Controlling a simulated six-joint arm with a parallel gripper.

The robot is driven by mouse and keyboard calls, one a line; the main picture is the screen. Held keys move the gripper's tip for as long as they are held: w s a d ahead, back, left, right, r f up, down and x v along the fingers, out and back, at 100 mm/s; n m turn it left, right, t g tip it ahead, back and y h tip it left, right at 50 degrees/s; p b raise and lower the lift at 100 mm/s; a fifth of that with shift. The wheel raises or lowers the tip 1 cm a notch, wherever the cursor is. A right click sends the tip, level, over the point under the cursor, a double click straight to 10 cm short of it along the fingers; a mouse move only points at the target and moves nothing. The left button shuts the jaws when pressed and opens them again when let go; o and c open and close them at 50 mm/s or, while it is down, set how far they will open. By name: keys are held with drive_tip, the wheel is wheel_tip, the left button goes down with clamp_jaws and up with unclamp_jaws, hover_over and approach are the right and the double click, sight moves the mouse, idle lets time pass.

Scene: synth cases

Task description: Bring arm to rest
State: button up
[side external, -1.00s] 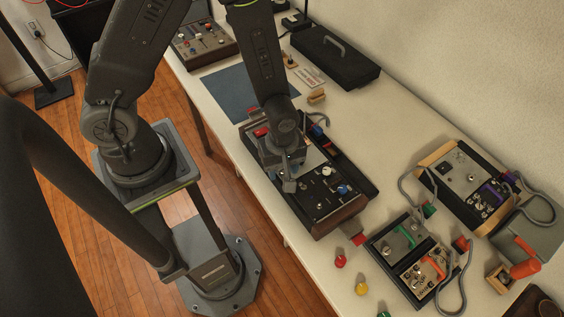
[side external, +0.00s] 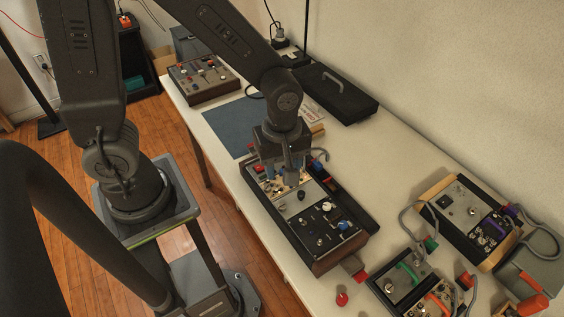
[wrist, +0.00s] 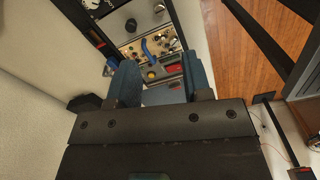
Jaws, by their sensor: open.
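My gripper (side external: 291,172) is over the far part of the black synth case (side external: 318,262) in the middle of the table, pointing down. In the wrist view my gripper (wrist: 164,90) shows two blue-grey fingers spread apart with nothing between them. Past the fingertips lie a panel with knobs, a blue cable (wrist: 149,52) and a red part (wrist: 173,69). The fingers look to be above the panel; whether they touch anything cannot be told in the side view.
A blue mat (side external: 232,126) and a closed black case (side external: 338,92) lie behind. Another synth case (side external: 203,78) stands at the far left end. More synth cases (side external: 466,220) with grey cables are at the right. A red knob (side external: 342,299) lies near the front edge.

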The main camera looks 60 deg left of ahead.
drive_tip(key=shift+r, duration=0.1)
drive_tip(key=s+a+r+m+t, duration=0.2)
drive_tip(key=s+a+r+m, duration=0.1)
drive_tip(key=r+m, duration=0.4)
drive_tip(key=s+a+r+m+t, duration=0.3)
drive_tip(key=r+m, duration=0.5)
drive_tip(key=r, duration=0.1)
drive_tip(key=shift+s+a+r+t, duration=0.3)
drive_tip(key=shift+a, duration=0.1)
